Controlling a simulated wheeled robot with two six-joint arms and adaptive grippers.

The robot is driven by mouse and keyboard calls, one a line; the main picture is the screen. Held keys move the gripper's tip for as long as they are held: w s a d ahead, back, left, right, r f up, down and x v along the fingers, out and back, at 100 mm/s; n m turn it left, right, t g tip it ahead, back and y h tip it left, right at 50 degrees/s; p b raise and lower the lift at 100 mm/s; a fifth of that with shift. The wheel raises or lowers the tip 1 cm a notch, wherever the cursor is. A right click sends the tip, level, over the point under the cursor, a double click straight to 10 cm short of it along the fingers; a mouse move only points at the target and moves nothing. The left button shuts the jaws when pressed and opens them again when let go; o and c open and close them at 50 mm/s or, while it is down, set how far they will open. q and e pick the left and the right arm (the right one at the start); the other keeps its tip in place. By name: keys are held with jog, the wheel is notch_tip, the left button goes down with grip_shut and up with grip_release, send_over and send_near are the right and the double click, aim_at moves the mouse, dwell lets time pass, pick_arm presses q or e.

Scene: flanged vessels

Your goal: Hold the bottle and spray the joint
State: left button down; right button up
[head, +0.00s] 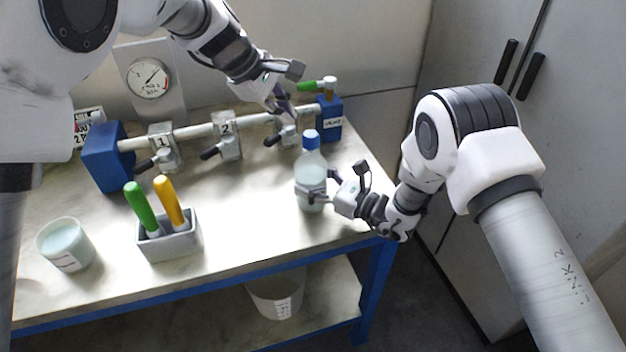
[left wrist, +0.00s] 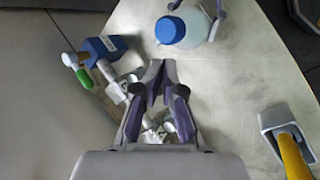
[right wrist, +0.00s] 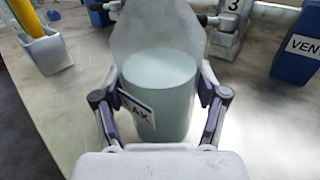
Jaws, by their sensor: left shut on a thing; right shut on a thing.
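A clear bottle (head: 310,180) with a blue cap and pale liquid stands upright near the table's right end. My right gripper (head: 325,186) is shut around its body from the right. In the right wrist view the bottle (right wrist: 160,85) sits between both fingers, with a partly hidden label. My left gripper (head: 283,104) is above the pipe's third joint (head: 287,133), near the blue end block. Its fingers are closed together in the left wrist view (left wrist: 157,80); what they grip cannot be made out. The bottle's blue cap (left wrist: 170,30) shows just beyond them.
The pipe (head: 195,131) also has joints labelled 1 (head: 164,150) and 2 (head: 227,137), between blue end blocks. A grey holder (head: 170,240) with green and yellow handles and a beaker (head: 66,245) stand at front left. A gauge (head: 148,78) is behind. Bare table lies mid-front.

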aim_at(309, 134)
pick_arm(q)
jog(key=d+r+n+h, duration=0.1)
jog(key=d+r, duration=0.1)
jog(key=d+r+n+h, duration=0.1)
jog(key=d+r+h, duration=0.1)
jog(key=shift+w+d+r+t, duration=0.1)
jog(key=shift+w+d+t, duration=0.05)
jog(key=shift+d+t, duration=0.15)
pick_arm(e)
jog(key=shift+s+f, duration=0.15)
jog(key=shift+f, duration=0.15)
pick_arm(q)
notch_tip(309, 134, down, 8)
jog(key=shift+a+f, duration=0.1)
jog(key=shift+f, duration=0.3)
pick_arm(e)
jog(key=shift+r, duration=0.1)
pick_arm(q)
jog(key=shift+f, duration=0.25)
pick_arm(e)
jog(key=shift+r, duration=0.1)
